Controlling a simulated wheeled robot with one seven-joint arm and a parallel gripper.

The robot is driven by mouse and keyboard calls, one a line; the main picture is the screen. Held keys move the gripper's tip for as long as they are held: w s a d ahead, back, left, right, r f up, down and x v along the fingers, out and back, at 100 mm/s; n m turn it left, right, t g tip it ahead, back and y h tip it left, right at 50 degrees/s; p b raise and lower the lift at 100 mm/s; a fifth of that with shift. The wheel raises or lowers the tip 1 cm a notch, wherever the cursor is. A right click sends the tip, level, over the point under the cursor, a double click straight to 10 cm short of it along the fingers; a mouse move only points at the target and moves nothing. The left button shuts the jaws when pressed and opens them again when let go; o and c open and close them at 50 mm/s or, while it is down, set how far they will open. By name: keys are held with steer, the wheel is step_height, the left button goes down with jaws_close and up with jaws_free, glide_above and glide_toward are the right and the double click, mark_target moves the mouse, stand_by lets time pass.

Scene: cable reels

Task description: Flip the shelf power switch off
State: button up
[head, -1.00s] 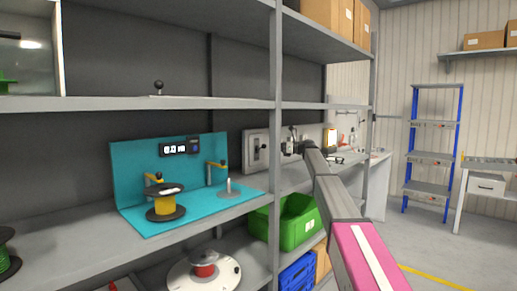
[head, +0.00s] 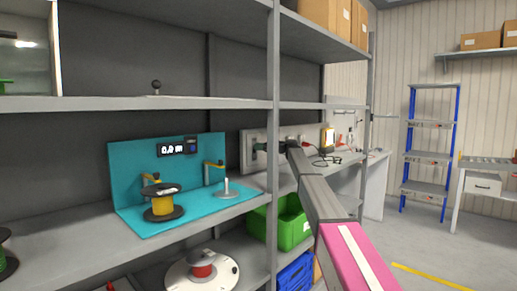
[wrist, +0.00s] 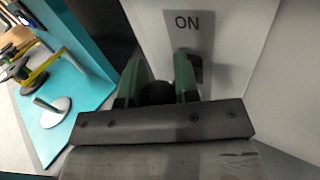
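The power switch is on a light grey panel (head: 247,152) on the shelf's back side, right of the teal board in the head view. In the wrist view the panel carries an "ON" label (wrist: 187,22) above a dark slot (wrist: 196,68). My gripper (wrist: 160,82) has its two green fingers on either side of a dark round switch knob (wrist: 158,93), which fills the gap between them. In the head view my gripper (head: 262,148) is at the panel and hides most of the switch.
A teal board (head: 125,160) with a display, a yellow reel (head: 163,204) and a spindle stands left of the panel. A grey shelf post (head: 273,120) rises just in front of the arm's reach. A green bin (head: 292,228) is below. The floor at right is open.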

steer(key=shift+f, duration=0.1)
steer(key=shift+s+d+f+n+y, duration=0.15)
steer(key=shift+f+n+y, duration=0.25)
steer(key=shift+n+y, duration=0.55)
steer(key=shift+d+f+n+g+y, duration=0.1)
steer(key=shift+f+n+g+y, duration=0.15)
steer(key=shift+n+y, duration=0.4)
steer(key=shift+f+n+g+y, duration=0.25)
steer(key=shift+n+y, duration=0.15)
steer(key=shift+y, duration=0.3)
steer(key=o, duration=0.6)
steer(key=shift+o, duration=0.2)
steer(key=d+f, duration=0.1)
steer(key=d, duration=1.3)
steer(key=shift+d, duration=0.4)
